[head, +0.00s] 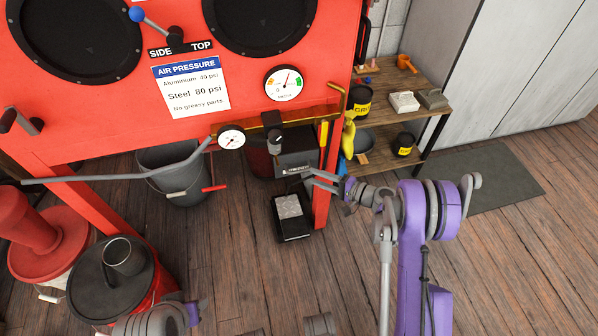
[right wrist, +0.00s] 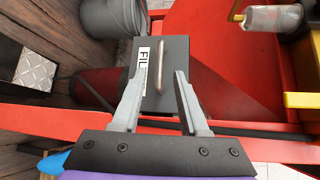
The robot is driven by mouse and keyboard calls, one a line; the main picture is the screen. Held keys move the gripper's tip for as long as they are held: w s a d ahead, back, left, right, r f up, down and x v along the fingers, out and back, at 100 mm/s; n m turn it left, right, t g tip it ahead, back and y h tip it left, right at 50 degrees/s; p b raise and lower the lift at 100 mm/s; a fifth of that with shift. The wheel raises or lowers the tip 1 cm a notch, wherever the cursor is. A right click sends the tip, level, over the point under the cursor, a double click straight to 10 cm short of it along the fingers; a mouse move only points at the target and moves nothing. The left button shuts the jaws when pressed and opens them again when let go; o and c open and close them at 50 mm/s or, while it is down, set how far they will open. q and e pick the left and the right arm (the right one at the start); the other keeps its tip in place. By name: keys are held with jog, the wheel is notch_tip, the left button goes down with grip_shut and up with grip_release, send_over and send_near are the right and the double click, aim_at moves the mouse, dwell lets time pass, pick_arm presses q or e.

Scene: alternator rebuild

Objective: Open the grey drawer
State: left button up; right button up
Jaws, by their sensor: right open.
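The grey drawer (head: 297,163) is a dark grey box front with a white label, low under the red blast cabinet. In the right wrist view the drawer (right wrist: 177,50) shows its label, starting "FIL", and a bar handle (right wrist: 161,75). My right gripper (head: 312,181) is open just in front of the drawer, at its lower right in the head view. In the right wrist view its fingers (right wrist: 161,78) lie on either side of the handle, apart from it. I cannot tell the remaining depth gap. Part of my left arm shows at the bottom left; its jaws are not clear.
A red cabinet leg (head: 324,190) stands close beside my right gripper. A black foot pedal (head: 290,217) lies on the floor below. A grey bucket (head: 172,160) stands left of the drawer. A wooden shelf (head: 385,150) is at the right.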

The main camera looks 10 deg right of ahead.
aim_at(299, 171)
jog(key=x, duration=0.7)
jog(key=shift+w+a+b, duration=0.1)
jog(key=shift+w+b, duration=0.05)
jog(key=shift+b, duration=0.2)
grip_shut()
dwell(1.0)
